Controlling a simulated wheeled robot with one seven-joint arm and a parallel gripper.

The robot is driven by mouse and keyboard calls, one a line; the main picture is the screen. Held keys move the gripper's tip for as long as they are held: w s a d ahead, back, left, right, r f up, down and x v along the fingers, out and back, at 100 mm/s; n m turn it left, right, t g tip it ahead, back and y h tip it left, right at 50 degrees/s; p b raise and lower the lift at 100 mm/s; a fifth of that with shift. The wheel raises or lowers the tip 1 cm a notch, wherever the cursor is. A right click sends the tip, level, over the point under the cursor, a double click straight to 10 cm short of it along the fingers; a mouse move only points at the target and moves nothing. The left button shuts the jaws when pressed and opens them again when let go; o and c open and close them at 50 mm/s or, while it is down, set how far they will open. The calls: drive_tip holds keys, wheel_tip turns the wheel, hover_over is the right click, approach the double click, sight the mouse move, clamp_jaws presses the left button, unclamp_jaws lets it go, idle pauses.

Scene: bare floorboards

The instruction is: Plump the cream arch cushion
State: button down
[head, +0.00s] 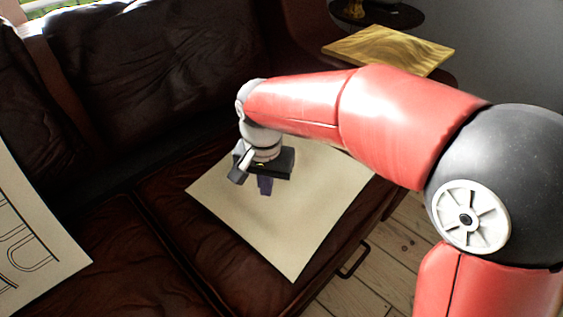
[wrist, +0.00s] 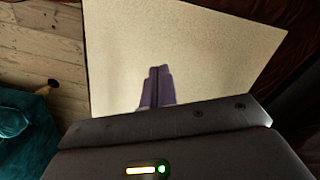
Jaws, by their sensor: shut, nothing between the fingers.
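A cream cushion with dark arch lines (head: 28,245) shows at the left edge of the head view, cut off by the frame. A plain cream square cushion (head: 305,245) lies flat on the brown leather sofa seat. No arch pattern shows on its visible face, and it also fills much of the wrist view (wrist: 205,50). My gripper (head: 265,188) points down over this plain cushion, its purple fingers shut together and empty. The fingers also show in the wrist view (wrist: 158,75). I cannot tell whether the tips touch the cushion.
The dark leather sofa (head: 150,60) has a backrest behind the cushions. A wooden board (head: 388,48) lies at the back right, near a dark round table (head: 378,14). Floorboards (head: 385,265) show at the front right. A teal fabric thing (wrist: 25,135) is at the wrist view's left edge.

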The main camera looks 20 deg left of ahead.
drive_tip(key=b, duration=0.3)
hover_over(267, 211)
drive_tip(key=shift+f, duration=2.15)
drive_tip(key=shift+f+b, duration=0.35)
drive_tip(key=shift+f, duration=0.55)
drive_tip(key=shift+r, duration=0.1)
wheel_tip(267, 211, up, 10)
drive_tip(key=p, duration=0.8)
drive_tip(key=w+a+p, duration=0.2)
drive_tip(key=w+a, duration=0.4)
drive_tip(key=a, duration=0.3)
drive_tip(key=shift+w+a, duration=0.3)
drive_tip(key=shift+a, duration=0.1)
